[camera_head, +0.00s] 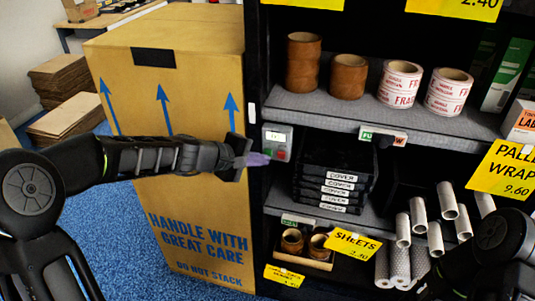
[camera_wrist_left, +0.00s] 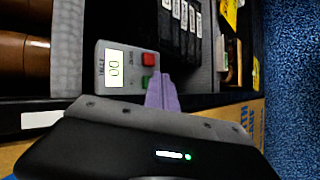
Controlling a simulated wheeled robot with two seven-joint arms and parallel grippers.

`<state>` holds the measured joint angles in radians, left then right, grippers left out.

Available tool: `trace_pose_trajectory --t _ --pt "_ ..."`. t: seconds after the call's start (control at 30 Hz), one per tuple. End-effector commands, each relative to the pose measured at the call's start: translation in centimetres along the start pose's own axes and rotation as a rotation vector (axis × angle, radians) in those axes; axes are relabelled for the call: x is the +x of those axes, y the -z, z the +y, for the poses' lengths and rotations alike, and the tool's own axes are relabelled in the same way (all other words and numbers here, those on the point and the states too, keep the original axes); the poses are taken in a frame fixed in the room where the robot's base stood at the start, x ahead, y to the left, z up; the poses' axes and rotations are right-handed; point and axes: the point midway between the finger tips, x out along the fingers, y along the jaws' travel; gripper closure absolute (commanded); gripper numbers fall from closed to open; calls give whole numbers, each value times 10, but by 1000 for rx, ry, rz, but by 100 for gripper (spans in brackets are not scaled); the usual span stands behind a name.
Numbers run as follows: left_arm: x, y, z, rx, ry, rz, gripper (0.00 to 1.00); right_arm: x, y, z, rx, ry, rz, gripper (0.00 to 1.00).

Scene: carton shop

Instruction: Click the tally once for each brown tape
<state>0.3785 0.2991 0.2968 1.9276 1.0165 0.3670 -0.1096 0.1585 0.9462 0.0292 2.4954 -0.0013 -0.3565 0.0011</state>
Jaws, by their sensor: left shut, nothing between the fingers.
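The tally (camera_head: 277,143) is a small grey box on the shelf's front edge. In the left wrist view the tally (camera_wrist_left: 112,85) has a display reading 00, a red button (camera_wrist_left: 149,59) and a green button (camera_wrist_left: 147,81). My left gripper (camera_head: 262,159) is shut and empty, its purple fingertips (camera_wrist_left: 162,92) just short of the tally near the green button; contact cannot be told. Brown tape stands on the upper shelf as a taller stack (camera_head: 303,65) and a shorter one (camera_head: 348,78). Smaller brown rolls (camera_head: 292,241) sit in a low tray (camera_head: 305,258). My right gripper is not visible.
White-and-red FRAGILE tapes (camera_head: 400,84) stand right of the brown ones. Black COVER boxes (camera_head: 335,180) are stacked right of the tally. A large carton (camera_head: 185,75) stands left of the shelf. Pale rolls (camera_head: 447,201) lean at lower right, near my right arm.

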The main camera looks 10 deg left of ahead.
Motion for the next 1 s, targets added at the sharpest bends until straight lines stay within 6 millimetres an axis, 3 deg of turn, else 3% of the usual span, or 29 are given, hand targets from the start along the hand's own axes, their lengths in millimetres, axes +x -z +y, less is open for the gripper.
trace_pose_trajectory --t 1.0 --pt "6 5 5 0 -1 1 100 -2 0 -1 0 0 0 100"
